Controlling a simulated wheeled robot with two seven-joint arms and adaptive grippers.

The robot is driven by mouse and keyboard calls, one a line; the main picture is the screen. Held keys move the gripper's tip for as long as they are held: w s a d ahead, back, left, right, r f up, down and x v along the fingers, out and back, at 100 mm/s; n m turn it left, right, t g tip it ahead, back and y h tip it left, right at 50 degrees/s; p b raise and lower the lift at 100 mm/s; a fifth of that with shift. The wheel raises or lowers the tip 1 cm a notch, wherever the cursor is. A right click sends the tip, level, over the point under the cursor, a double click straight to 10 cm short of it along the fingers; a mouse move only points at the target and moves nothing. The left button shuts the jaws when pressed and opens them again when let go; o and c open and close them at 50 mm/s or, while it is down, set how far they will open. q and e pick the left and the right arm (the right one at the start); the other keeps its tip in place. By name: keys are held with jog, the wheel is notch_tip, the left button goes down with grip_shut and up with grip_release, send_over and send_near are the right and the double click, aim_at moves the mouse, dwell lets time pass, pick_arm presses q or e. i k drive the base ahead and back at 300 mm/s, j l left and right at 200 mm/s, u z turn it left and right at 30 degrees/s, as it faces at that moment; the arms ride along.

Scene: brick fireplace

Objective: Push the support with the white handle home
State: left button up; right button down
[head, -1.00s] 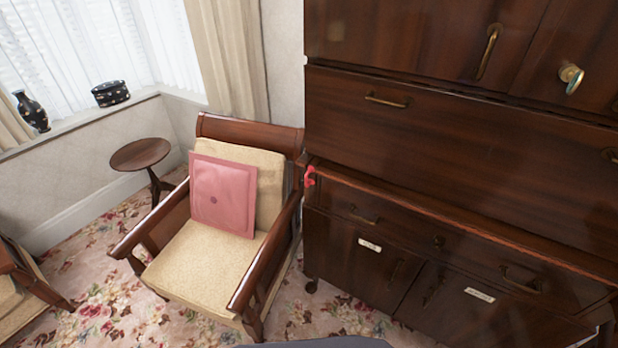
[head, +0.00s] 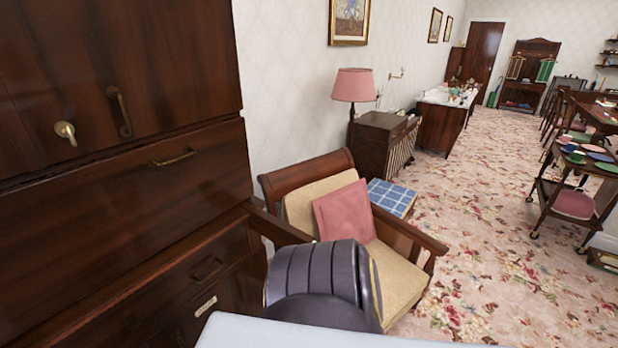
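The dark wooden bureau (head: 110,215) stands at the left of the head view, with its large upright front panel (head: 150,200) and a drawer (head: 205,275) below. Neither of my grippers shows in the head view.
An armchair (head: 400,278) with a pink cushion (head: 344,211) stands close against the bureau's right side. A blue-tiled table (head: 390,196) and a cabinet (head: 380,145) are beyond it. Open floral carpet (head: 480,240) lies to the right, before a trolley (head: 565,195).

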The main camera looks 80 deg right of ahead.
aim_at(279, 232)
jog(key=z, duration=2.75)
